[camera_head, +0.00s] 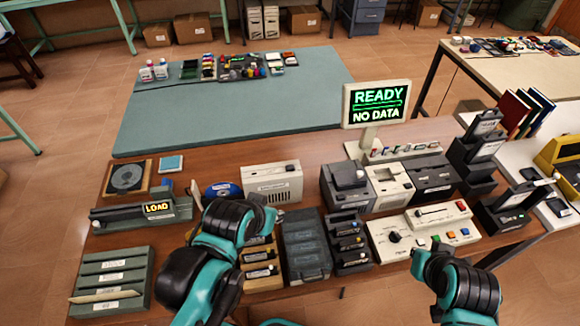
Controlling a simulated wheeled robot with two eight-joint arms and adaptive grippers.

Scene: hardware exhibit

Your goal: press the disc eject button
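I cannot single out a disc eject button by any readable label. A dark grey unit with a lit LOAD display (158,208) stands at the left of the brown table. A round dark disc on a square wooden base (127,177) lies behind it. A blue disc (222,190) stands just right of the LOAD unit, partly hidden by my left arm. My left gripper (262,203) is over the middle of the table, in front of a cream box. My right gripper (421,262) is at the front edge, by the cream control panel. The fingers of both are too unclear to judge.
A cream control panel (425,232) carries a dial, slider and coloured buttons. A screen (377,103) reads READY, NO DATA. Cream and dark devices (388,187), a cream box (271,181), a slotted rack (111,281) and dark cases (306,246) crowd the table. The teal mat (230,110) behind has free room.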

